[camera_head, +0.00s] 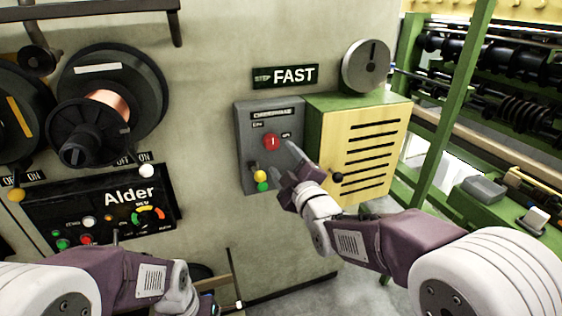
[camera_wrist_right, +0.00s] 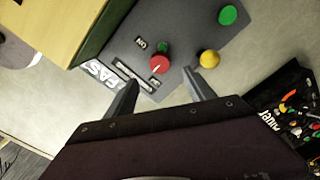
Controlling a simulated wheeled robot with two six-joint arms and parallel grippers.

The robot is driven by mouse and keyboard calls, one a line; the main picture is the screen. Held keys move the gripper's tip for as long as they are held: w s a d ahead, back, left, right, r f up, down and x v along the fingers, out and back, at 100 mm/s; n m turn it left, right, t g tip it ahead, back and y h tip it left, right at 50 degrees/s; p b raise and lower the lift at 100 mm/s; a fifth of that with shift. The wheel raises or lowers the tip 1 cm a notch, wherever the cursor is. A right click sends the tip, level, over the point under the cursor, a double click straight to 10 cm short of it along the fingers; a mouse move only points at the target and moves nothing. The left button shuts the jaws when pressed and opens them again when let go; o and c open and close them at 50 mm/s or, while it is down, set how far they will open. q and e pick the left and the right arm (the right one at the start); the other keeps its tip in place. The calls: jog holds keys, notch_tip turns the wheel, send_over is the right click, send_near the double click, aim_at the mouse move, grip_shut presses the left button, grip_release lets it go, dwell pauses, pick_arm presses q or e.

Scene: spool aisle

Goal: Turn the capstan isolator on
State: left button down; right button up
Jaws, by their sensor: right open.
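The isolator is a grey panel (camera_head: 244,166) on the wall, with a dark label at its top that I cannot fully read. Its red round knob (camera_head: 271,141) carries a white mark that looks about upright. Small labels sit to its upper left and right; the right one seems to read ON. In the right wrist view the red knob (camera_wrist_right: 159,66) lies just beyond and between the fingertips. My right gripper (camera_head: 282,160) is open and empty in front of the panel, just below right of the knob. I see no contact. My left gripper is out of view; only its arm shows.
A yellow button (camera_head: 260,175) and a green button (camera_head: 263,187) sit below the knob. A yellow slatted cabinet (camera_head: 362,150) juts out right of the panel. The Alder panel (camera_head: 128,213) and spools (camera_head: 112,95) are left. Bare wall lies between.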

aim_at(273, 145)
jog(key=p+x, duration=0.1)
jog(key=x, duration=0.8)
jog(key=shift+d, duration=0.1)
jog(key=shift+f, duration=0.1)
grip_shut()
